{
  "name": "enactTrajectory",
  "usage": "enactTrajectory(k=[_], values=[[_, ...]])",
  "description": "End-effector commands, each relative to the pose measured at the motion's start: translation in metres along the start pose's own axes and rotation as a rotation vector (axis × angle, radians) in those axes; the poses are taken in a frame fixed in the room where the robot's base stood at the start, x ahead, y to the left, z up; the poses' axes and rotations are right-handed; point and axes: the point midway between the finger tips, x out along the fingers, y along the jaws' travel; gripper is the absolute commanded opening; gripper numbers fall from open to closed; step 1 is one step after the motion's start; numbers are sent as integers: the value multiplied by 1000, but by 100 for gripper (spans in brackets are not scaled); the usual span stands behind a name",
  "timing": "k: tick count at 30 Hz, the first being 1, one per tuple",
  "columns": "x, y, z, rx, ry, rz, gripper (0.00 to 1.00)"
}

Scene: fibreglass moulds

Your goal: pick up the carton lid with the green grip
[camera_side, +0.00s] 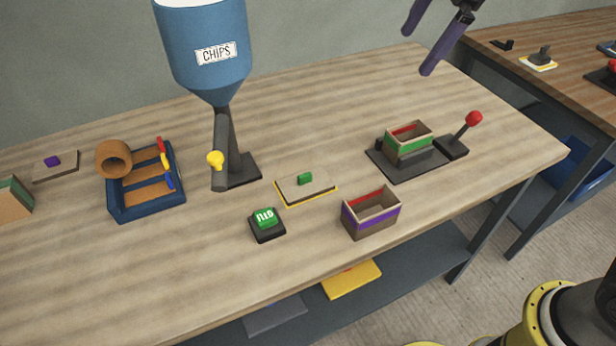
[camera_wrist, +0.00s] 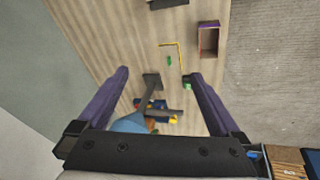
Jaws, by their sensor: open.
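The carton lid with the green grip is a flat tan plate (camera_side: 292,187) with a small green block (camera_side: 305,179) on top. My gripper (camera_side: 418,52) has two purple fingers, spread apart and empty, high above the table's back right in the side view. The fingers also show in the wrist view (camera_wrist: 159,73). Another lid with a purple grip (camera_side: 53,161) lies at far left.
A purple-banded carton (camera_side: 371,217) stands right of the lid; a green-banded carton (camera_side: 409,149) sits on a dark stand beside a red-knobbed lever (camera_side: 473,119). A green FILL button (camera_side: 265,217), blue CHIPS hopper (camera_side: 205,45) and blue tray (camera_side: 148,210) stand leftward.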

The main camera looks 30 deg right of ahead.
Motion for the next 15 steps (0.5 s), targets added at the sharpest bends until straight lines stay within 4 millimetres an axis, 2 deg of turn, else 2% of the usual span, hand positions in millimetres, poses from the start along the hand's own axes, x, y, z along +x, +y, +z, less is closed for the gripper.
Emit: enactTrajectory(k=[1, 3, 7, 12, 15], values=[[20, 10, -16, -47, -4, -31, 100], [44, 20, -34, -105, -7, -66, 100], [97, 29, -67, -188, -15, -134, 100], [164, 24, -95, -232, -38, -212, 100], [193, 14, -101, -249, -58, -254, 100]])
